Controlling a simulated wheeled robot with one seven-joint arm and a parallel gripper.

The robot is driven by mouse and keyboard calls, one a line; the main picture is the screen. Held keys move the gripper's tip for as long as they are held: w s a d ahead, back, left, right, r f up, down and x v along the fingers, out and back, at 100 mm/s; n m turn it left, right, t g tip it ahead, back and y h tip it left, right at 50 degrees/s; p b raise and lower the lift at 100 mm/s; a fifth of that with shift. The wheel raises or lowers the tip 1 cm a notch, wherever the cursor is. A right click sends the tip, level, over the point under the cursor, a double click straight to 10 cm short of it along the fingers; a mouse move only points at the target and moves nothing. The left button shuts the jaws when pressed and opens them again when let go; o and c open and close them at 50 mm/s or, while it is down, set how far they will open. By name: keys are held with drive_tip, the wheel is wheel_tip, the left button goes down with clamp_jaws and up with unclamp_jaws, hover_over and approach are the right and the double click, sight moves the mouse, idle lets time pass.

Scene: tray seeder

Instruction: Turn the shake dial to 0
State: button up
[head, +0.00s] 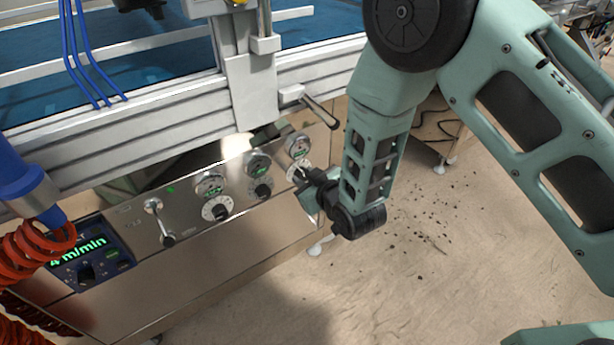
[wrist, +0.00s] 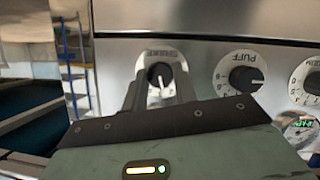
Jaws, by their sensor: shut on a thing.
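The shake dial (wrist: 160,72) is a black knob with a white pointer on a round white scale, under an upside-down SHAKE label in the wrist view. Its pointer stands toward the bottom of that view; the scale figures are too small or hidden to read. My gripper (wrist: 159,88) is shut on the knob, one grey finger on each side. In the head view the shake dial (head: 299,171) is the rightmost on the steel panel, partly hidden by my gripper (head: 305,183).
The PUFF dial (wrist: 240,74) is beside the shake dial. In the head view, several gauges, a lever (head: 160,222) and a display (head: 85,252) line the panel. A handle (head: 318,110) juts out above my gripper. Open floor (head: 430,230) lies to the right.

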drive_tip(key=n, duration=0.1)
drive_tip(key=n+t+h, duration=0.1)
drive_tip(key=shift+s+a+n, duration=0.15)
drive_tip(key=shift+n, duration=0.25)
drive_tip(key=n+t+h+p, duration=0.1)
drive_tip(key=n+t, duration=0.1)
drive_tip(key=n, duration=0.1)
drive_tip(key=shift+f, duration=0.2)
drive_tip(key=n, duration=0.1)
drive_tip(key=n+t, duration=0.1)
drive_tip(key=n, duration=0.1)
drive_tip(key=shift+a+f+n+t+h, duration=0.1)
drive_tip(key=shift+f+n+t+h, duration=0.05)
drive_tip(key=shift+n+t+h, duration=0.2)
drive_tip(key=shift+n+t, duration=0.45)
drive_tip(key=shift+n, duration=0.6)
drive_tip(key=o, duration=1)
drive_tip(key=shift+c, duration=0.2)
drive_tip(key=p+v, duration=0.3)
drive_tip(key=v, duration=1.4)
drive_tip(key=shift+s, duration=0.25)
